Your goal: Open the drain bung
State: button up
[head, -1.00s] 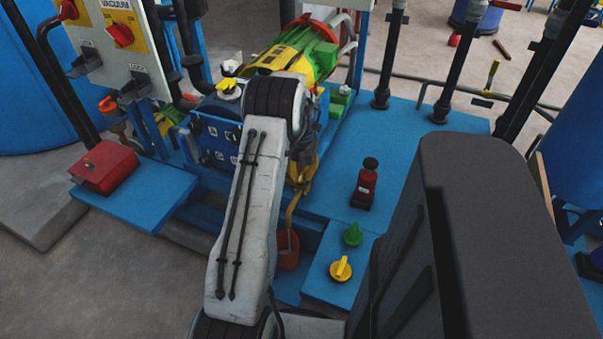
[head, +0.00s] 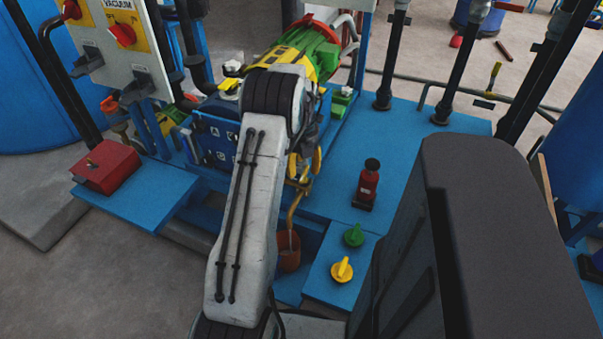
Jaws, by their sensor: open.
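I cannot single out the drain bung for sure. A bent brassy pipe (head: 294,205) comes down beside my arm and ends over a reddish-brown bucket (head: 289,252) in the gap of the blue platform. Yellow parts (head: 317,159) show at the top of this pipe, partly covered by my arm. The blue machine body (head: 215,137) behind is also partly hidden. My pale arm link crosses the middle of the view. My gripper is hidden behind it, so its contact with anything does not show.
On the blue platform (head: 405,165) stand a small red bottle-like object (head: 367,184), a green knob (head: 353,236) and a yellow knob (head: 342,270). A red box (head: 106,167) sits on the left ledge. Upright black pipes (head: 390,60) rise at the back right.

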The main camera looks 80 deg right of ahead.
jog(key=shift+a+r, duration=0.15)
jog(key=shift+r, duration=2.25)
